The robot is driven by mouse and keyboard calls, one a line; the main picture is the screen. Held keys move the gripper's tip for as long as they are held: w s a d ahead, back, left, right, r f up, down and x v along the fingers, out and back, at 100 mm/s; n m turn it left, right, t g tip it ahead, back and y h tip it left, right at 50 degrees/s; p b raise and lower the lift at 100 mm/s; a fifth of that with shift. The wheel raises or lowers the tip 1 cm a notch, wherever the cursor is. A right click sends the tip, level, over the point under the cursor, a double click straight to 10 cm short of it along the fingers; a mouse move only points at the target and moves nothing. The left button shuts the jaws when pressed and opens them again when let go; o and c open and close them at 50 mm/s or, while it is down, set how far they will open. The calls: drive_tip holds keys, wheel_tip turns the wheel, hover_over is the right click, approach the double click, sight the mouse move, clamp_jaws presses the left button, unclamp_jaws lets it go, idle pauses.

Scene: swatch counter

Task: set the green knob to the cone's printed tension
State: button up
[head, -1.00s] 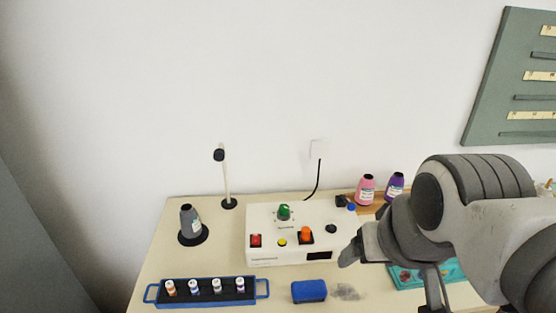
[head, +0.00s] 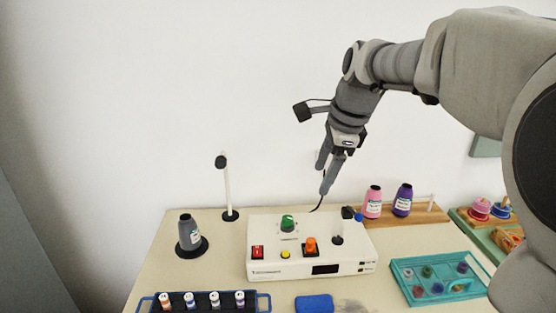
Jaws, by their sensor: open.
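The green knob (head: 288,223) is at the upper left of the top panel of a white machine (head: 262,270) on the counter. The setting it points to is too small to read. A dark grey cone (head: 187,230) stands upright on a round black base at the left; its label faces partly right and its print cannot be read. Pink (head: 373,203) and purple (head: 403,201) cones stand on a wooden board at the back right. My gripper (head: 323,179) is open and empty, pointing down above the machine's back edge, to the right of the green knob and higher.
The panel also carries a red switch (head: 257,252), a yellow button (head: 285,254) and an orange knob (head: 310,245). A thin post (head: 227,190) stands behind the grey cone.

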sight(288, 218)
drive_tip(key=w+f+m+y+b, duration=0.2)
drive_tip(key=w+f+m, duration=0.45)
drive_tip(key=w, duration=0.25)
drive_tip(key=shift+m+g, duration=0.3)
drive_tip(key=shift+m, duration=0.05)
drive_tip(key=b+x, duration=0.3)
drive_tip(key=x, duration=1.3)
drive_tip(key=shift+w+a+f, duration=0.1)
drive_tip(key=shift+w+a, duration=0.15)
clamp_jaws()
